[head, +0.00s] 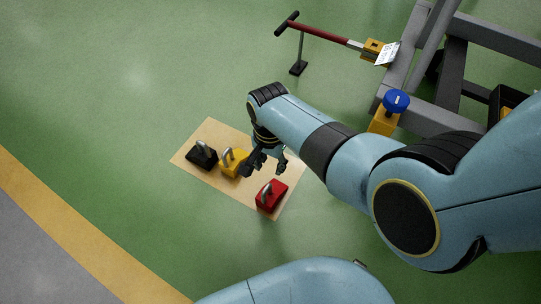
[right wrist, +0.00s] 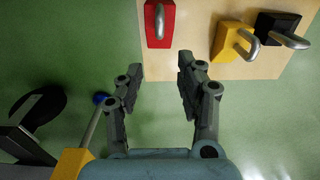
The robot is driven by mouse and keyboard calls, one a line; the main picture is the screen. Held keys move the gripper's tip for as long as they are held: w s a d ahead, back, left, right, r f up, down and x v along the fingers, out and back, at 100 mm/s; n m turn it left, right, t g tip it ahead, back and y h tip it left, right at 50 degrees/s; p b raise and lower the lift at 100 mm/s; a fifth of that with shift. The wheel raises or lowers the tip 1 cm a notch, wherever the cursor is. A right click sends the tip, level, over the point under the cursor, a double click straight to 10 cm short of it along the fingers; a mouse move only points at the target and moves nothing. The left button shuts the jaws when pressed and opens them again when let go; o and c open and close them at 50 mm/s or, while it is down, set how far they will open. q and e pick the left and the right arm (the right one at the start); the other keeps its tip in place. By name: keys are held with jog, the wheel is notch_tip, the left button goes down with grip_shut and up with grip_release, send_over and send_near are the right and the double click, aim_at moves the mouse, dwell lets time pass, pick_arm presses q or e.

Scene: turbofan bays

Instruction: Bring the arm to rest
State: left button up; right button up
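My right arm reaches from the right of the head view to a tan board on the floor. My right gripper (head: 265,164) is above the board, between the yellow padlock (head: 232,160) and the red padlock (head: 271,195). In the right wrist view the right gripper (right wrist: 158,76) has its two fingers spread apart with nothing between them. The red padlock (right wrist: 160,22) and yellow padlock (right wrist: 232,40) lie beyond the fingertips there. My left gripper does not show.
The tan board (head: 215,131) also carries a black padlock (head: 201,155). A grey frame (head: 459,75) stands at upper right, with a blue knob (head: 396,101) on a yellow block and a red bar (head: 318,34) with a white tag. Green floor to the left is clear.

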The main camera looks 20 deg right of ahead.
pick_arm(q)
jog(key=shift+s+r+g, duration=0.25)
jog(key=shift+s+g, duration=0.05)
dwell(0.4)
